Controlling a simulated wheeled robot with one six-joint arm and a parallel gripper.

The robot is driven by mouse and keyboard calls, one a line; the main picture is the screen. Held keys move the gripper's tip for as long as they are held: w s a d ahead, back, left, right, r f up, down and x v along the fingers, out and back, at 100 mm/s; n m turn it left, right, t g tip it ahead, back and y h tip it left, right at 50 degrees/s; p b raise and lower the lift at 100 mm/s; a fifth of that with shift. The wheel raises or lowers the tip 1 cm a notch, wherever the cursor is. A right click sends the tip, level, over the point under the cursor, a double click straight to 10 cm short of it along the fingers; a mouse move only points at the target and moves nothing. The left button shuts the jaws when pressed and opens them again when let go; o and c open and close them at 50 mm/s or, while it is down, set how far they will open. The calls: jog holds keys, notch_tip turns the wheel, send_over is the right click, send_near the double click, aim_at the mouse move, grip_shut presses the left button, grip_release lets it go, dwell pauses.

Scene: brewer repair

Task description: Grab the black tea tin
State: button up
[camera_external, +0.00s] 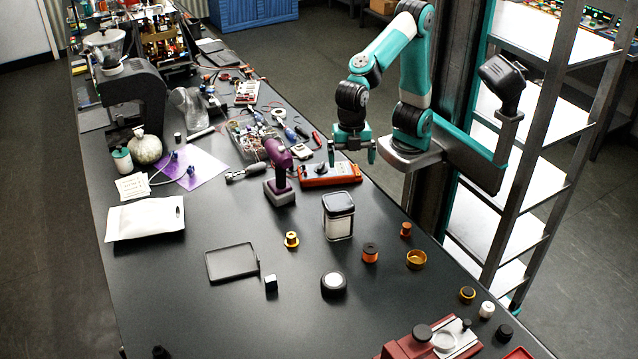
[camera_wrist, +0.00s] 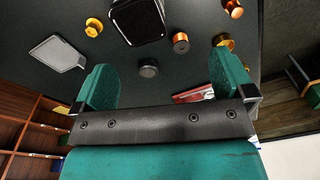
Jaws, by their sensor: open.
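A square tin with a black lid and a pale lower body, which I take as the black tea tin (camera_external: 339,222), stands upright on the dark workbench. Its dark square top (camera_wrist: 139,18) shows at the upper edge of the wrist view, partly cut off. My gripper (camera_external: 351,154) is open and empty, above the bench and apart from the tin, farther back in the external view. In the wrist view the two teal fingers of my gripper (camera_wrist: 165,86) are spread wide with nothing between them in their grasp.
Around the tin are an orange-and-black spool (camera_external: 370,253), a gold spool (camera_external: 291,240), a round puck (camera_external: 333,283) and a flat black tray (camera_external: 231,263). A metal shelf (camera_external: 520,180) stands right.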

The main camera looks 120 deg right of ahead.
jog(key=n, duration=0.2)
send_over(338, 201)
jog(key=shift+h, duration=0.4)
jog(key=f+p, duration=0.1)
jog(key=f, duration=0.9)
jog(key=shift+d+p, duration=0.2)
jog(key=shift+p, duration=0.1)
jog(key=f+p, duration=0.1)
jog(key=f, duration=0.5)
jog(key=shift+a+f, duration=0.2)
jog(key=c, duration=0.7)
jog(key=shift+c, duration=0.6)
jog(key=shift+r, duration=0.1)
